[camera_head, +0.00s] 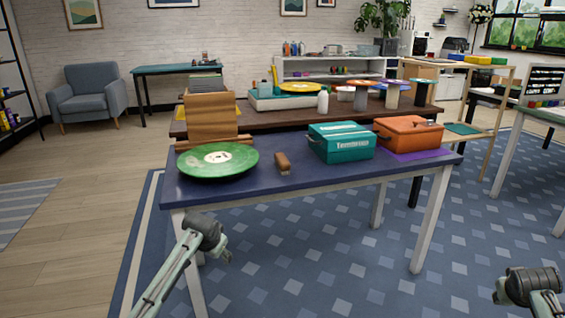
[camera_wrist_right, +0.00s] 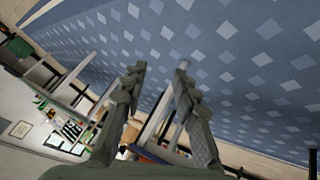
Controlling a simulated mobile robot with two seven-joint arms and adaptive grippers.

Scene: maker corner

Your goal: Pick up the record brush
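The record brush (camera_head: 283,162), a small brown block, lies on the blue-topped table (camera_head: 315,185), just right of a green record (camera_head: 217,161). No gripper touches it. My left gripper (camera_head: 222,254) is in front of the table's left end, lower in the picture than the brush; its fingers are too small to judge. My right gripper (camera_head: 503,296) is at the lower right of the head view, well away from the table. In the right wrist view my right gripper (camera_wrist_right: 162,68) has its fingers apart with nothing between them.
A wooden record rack (camera_head: 209,118) stands behind the green record. A teal box (camera_head: 341,142) is right of the brush, and an orange case (camera_head: 408,133) is beyond it. A dark wooden table (camera_head: 260,122) stands behind. The table's front strip is clear.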

